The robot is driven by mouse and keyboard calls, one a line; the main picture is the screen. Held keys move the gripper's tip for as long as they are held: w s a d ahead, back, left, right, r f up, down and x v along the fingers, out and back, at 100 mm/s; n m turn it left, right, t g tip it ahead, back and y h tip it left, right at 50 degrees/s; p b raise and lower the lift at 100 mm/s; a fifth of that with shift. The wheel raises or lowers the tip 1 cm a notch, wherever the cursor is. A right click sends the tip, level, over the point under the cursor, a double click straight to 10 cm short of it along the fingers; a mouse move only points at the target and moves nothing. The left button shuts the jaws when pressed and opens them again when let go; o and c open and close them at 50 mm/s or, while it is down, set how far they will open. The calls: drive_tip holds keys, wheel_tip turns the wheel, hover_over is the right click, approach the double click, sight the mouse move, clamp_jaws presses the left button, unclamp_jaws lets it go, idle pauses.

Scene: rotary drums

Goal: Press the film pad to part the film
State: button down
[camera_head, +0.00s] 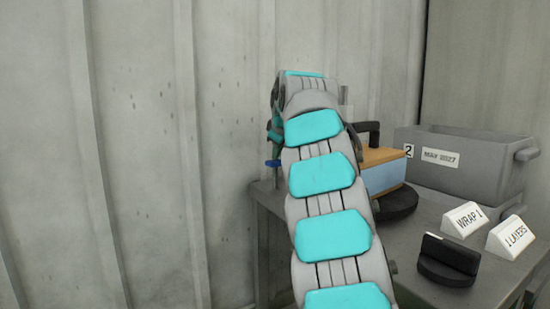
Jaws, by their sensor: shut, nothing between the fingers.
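A small blue piece (272,163) shows just left of my arm at the far left end of the table; I cannot tell whether it is the film pad. An orange-topped box with a light blue side (384,178) stands on a black round turntable (402,203), partly hidden by my arm. I cannot make out whether the blue side is film. My arm rises through the middle of the view and bends over at the top, its wrist coming down behind on the left. My gripper's fingers are hidden behind the arm.
White signs "WRAP 1" (464,220) and "1 LAYERS" (510,238) stand near a black round knob (448,260) on the grey table (425,215). A panelled wall (140,150) fills the left.

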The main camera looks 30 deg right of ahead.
sight(277, 162)
drive_tip(key=shift+r+p, duration=0.6)
drive_tip(key=shift+r, duration=0.35)
drive_tip(key=shift+r, duration=0.1)
wheel_tip(277, 162, up, 5)
drive_tip(key=p, duration=0.4)
idle(0.5)
